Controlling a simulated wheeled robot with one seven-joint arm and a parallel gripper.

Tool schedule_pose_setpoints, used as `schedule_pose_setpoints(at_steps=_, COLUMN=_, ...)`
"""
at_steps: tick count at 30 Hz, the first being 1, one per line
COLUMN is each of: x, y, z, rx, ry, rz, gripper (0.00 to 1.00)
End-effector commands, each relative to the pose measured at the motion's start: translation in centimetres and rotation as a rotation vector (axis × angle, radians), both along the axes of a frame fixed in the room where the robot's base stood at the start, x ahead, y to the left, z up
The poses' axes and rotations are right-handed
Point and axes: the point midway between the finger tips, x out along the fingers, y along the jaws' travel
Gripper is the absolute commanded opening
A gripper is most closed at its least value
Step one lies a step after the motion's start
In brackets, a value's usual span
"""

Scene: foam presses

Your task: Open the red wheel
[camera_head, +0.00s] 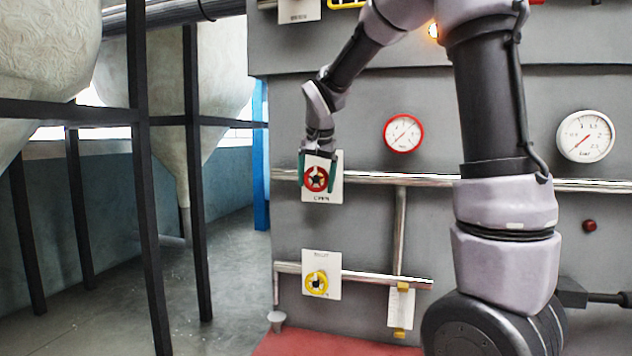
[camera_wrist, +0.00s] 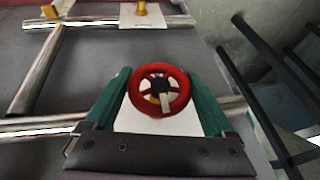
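The red wheel (camera_head: 316,179) sits on a white plate (camera_head: 336,188) marked with lettering, on the grey machine front, in the middle of the head view. In the wrist view the red wheel (camera_wrist: 159,90) is between the two green fingers, with its spokes and dark hub showing. My gripper (camera_head: 318,172) is at the wheel, one finger on each side. The wheel's top edge is partly covered by my gripper in the head view.
A yellow wheel (camera_head: 316,282) is on a lower white plate. Chrome pipes (camera_head: 400,232) run across the panel. A red-rimmed gauge (camera_head: 403,133) and a white gauge (camera_head: 586,136) are to the right. Black frame posts (camera_head: 147,220) stand at left, with open floor between.

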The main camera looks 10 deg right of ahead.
Motion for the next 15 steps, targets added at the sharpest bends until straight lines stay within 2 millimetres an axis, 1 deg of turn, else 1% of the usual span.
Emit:
schedule_pose_setpoints(at_steps=8, x=0.02, y=0.04, z=0.01, rx=-0.026, ry=0.014, rz=0.001, gripper=0.33)
schedule_pose_setpoints(at_steps=15, x=0.08, y=0.07, z=0.00, rx=-0.137, ry=0.074, rz=0.001, gripper=0.33)
